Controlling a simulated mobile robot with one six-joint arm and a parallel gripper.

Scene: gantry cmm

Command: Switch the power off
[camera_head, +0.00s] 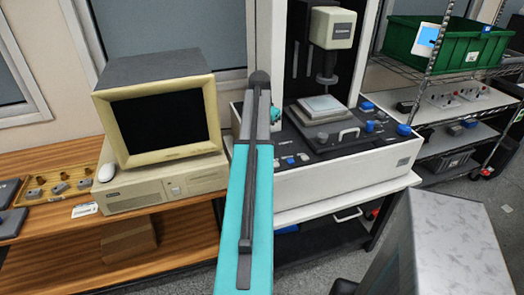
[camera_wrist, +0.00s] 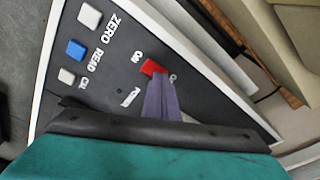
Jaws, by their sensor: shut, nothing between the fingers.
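The red power switch (camera_wrist: 152,67) sits on the dark panel (camera_wrist: 205,85) of the measuring machine in the wrist view. A label reading ON is on its left side and POWER is printed below. A second label on its right is partly hidden by my fingers. My gripper (camera_wrist: 161,78) is shut and empty, with its tips at the right part of the red switch. I cannot tell whether they touch it or which way it is tilted. A small dark green dot (camera_wrist: 119,91) is near POWER. In the head view my arm hides the switch.
White and blue buttons (camera_wrist: 76,50) marked ZERO, READ and CAL line the panel's left side. The machine (camera_head: 330,185) stands on a bench. Left of it are a computer (camera_head: 160,120) with a dark screen and a parts tray (camera_head: 62,185). A green bin (camera_head: 445,42) is on the right shelf.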

